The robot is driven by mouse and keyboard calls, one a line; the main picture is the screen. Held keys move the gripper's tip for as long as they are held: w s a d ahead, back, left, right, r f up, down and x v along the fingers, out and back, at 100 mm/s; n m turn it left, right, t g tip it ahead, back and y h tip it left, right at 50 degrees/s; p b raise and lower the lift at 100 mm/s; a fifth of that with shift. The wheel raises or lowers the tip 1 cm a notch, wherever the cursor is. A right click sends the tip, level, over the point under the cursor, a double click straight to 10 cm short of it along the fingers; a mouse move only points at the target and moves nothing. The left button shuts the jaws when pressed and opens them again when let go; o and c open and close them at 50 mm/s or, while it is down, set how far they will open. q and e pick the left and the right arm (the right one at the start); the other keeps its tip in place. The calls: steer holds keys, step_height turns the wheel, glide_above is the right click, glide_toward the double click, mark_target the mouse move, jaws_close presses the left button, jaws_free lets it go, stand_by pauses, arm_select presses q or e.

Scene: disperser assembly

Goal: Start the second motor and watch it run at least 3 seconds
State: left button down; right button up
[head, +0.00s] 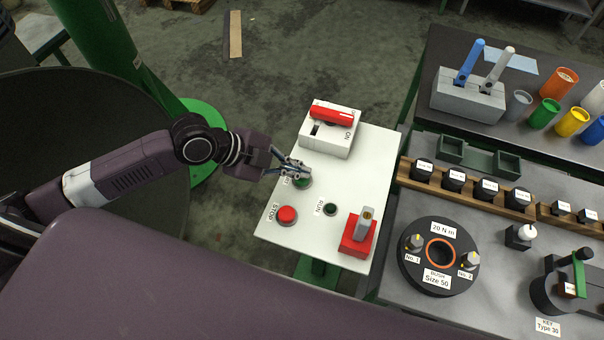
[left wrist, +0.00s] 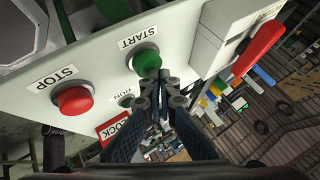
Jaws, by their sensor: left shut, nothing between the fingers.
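My left gripper (head: 300,168) is shut and empty at the green START button (head: 303,183), whose top it partly hides in the head view. In the left wrist view the fingertips (left wrist: 163,78) sit just below the START button (left wrist: 147,58); I cannot tell whether they touch it. The red STOP button (head: 287,215) is on the same white panel (head: 270,238). The RUN lamp (head: 330,209) looks dark green and unlit. A switch box with a red handle (head: 331,113) marked ON is at the panel's far end. My right gripper is out of view.
A red lock block (head: 356,240) with a grey piece upright in it stands at the panel's near right corner. To the right, a bench holds a round black size 50 fixture (head: 410,275), a rack of black parts (head: 453,180) and colored cups (head: 571,122).

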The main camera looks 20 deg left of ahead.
arm_select(q)
steer(key=shift+f, duration=0.25)
steer(key=shift+f+b, duration=0.5)
steer(key=shift+f, duration=0.05)
stand_by(0.4)
steer(key=shift+r, duration=0.15)
steer(key=shift+r+p, duration=1.2)
steer(key=shift+r, duration=0.05)
step_height(320, 180, up, 5)
steer(key=p, duration=0.4)
